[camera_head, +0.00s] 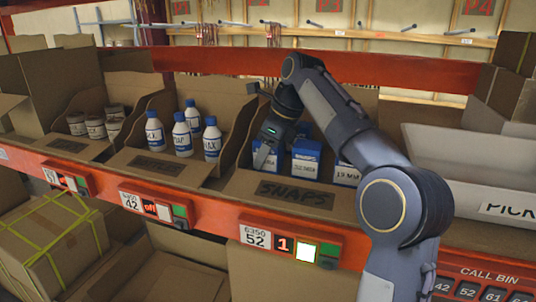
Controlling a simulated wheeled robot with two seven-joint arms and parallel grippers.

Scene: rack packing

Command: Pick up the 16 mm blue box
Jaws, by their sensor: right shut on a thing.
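My right gripper (266,156) reaches down into the left side of the cardboard bin marked SNAPS (293,195). It is shut on a blue and white box (272,164), which is mostly hidden by the fingers, so I cannot read its size. Two more blue and white boxes stand to its right in the same bin: a middle box (305,160) with a label too small to read surely, and a right box (347,174) whose label seems to read 19 MM. My forearm partly covers the right box. My left gripper is not in view.
Left of the bin stand white bottles with blue caps (181,135) and several small jars (95,127) in their own bins. An orange shelf rail (210,222) runs below. A white tray marked PICK (470,160) is at the right.

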